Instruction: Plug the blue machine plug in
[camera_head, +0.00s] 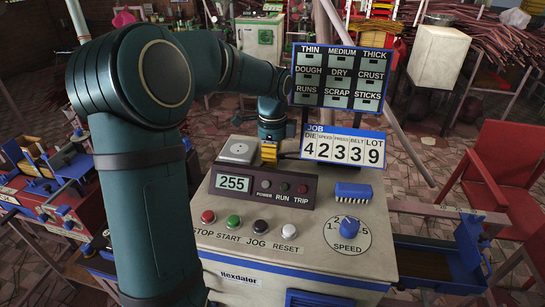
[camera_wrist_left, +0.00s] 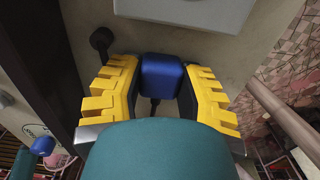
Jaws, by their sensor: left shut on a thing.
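The blue plug (camera_wrist_left: 162,76) sits between the yellow fingers of my left gripper (camera_wrist_left: 160,92) in the left wrist view, with a finger on each side. A dark cord (camera_wrist_left: 155,106) runs from it toward the gripper. In the head view, my left gripper (camera_head: 268,152) is low over the back of the cream machine top, and the plug cannot be made out there. A grey socket box (camera_head: 237,151) with a round face sits on the machine top just left of the gripper. A pale box edge (camera_wrist_left: 190,10) lies beyond the plug, with a visible gap. My right gripper is not in view.
The display unit (camera_head: 262,187) stands in front of the gripper. The job sign (camera_head: 342,148) and word board (camera_head: 335,77) rise to its right. Buttons (camera_head: 233,221), a blue brush-like block (camera_head: 353,191) and the speed knob (camera_head: 349,225) occupy the front. A red chair (camera_head: 500,170) stands right.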

